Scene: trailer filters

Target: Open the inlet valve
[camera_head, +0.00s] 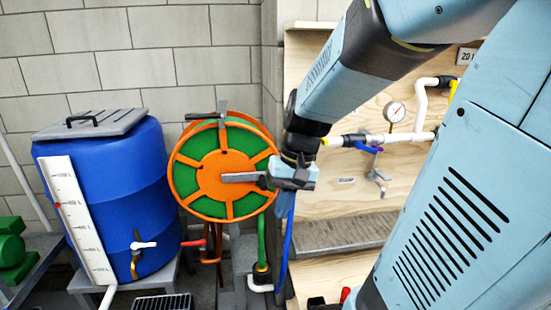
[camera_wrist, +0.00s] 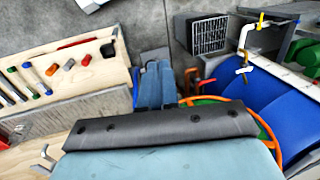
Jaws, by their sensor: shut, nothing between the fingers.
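Several valve handles show in the head view, and I cannot tell from any readable label which is the inlet valve. A blue lever (camera_head: 368,149) sits on the white pipe (camera_head: 408,136) on the plywood panel. A white-handled tap (camera_head: 143,245) is low on the blue tank (camera_head: 110,200), and a red handle (camera_head: 193,243) is right of it. My gripper (camera_head: 270,181) is in front of the hose reel's right side, apart from the handles. In the wrist view my gripper's fingers (camera_wrist: 157,70) are together and empty.
The orange and green hose reel (camera_head: 222,172) stands right of the tank. A pressure gauge (camera_head: 395,112) is above the white pipe. A metal ledge (camera_head: 340,232) crosses below the panel. In the wrist view a wooden tool board (camera_wrist: 70,85) lies left and a black grate (camera_wrist: 209,36) is on the floor.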

